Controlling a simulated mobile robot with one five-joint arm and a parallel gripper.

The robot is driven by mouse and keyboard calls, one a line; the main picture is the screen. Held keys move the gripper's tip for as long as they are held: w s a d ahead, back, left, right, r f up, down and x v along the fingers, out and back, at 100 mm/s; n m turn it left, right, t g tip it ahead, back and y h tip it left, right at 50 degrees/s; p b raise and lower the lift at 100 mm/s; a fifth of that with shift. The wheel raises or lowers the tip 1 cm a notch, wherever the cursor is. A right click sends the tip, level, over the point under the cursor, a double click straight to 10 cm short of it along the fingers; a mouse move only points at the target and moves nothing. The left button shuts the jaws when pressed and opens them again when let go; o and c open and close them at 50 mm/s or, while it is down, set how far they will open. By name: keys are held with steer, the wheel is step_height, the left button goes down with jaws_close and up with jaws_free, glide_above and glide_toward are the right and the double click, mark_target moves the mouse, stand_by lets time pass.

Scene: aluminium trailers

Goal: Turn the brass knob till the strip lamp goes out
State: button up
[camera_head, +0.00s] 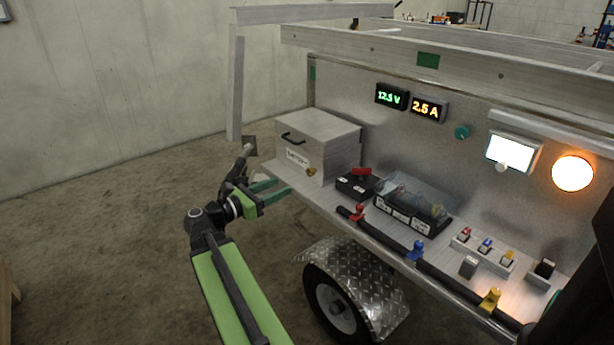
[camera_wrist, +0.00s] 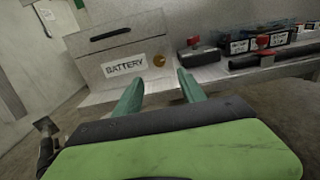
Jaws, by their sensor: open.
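A small brass-coloured round knob (camera_head: 311,171) sits on the front of the grey battery box (camera_head: 318,135), at its lower right. It also shows in the wrist view (camera_wrist: 159,60), right of the BATTERY label. My gripper (camera_head: 284,186) is open and empty in front of the box, with its two green fingers pointing toward it. In the wrist view the knob appears beyond the gap between the fingertips (camera_wrist: 158,77), apart from them. A white rectangular lamp (camera_head: 510,148) on the panel is lit. I cannot tell whether it is the strip lamp. A round lamp (camera_head: 573,172) glows orange.
The shelf (camera_head: 400,230) carries a black switch box with a red handle (camera_head: 361,172), a clear-covered fuse block (camera_head: 412,205) and several small switches. A black cable with coloured clips runs along its front edge. A wheel guard (camera_head: 355,275) lies below. Floor left is clear.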

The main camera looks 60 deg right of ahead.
mark_target(309, 174)
steer(key=x, duration=1.1)
steer(key=shift+s+d+f, duration=0.1)
steer(key=shift+s+d, duration=0.05)
steer(key=shift+d, duration=0.15)
jaws_close()
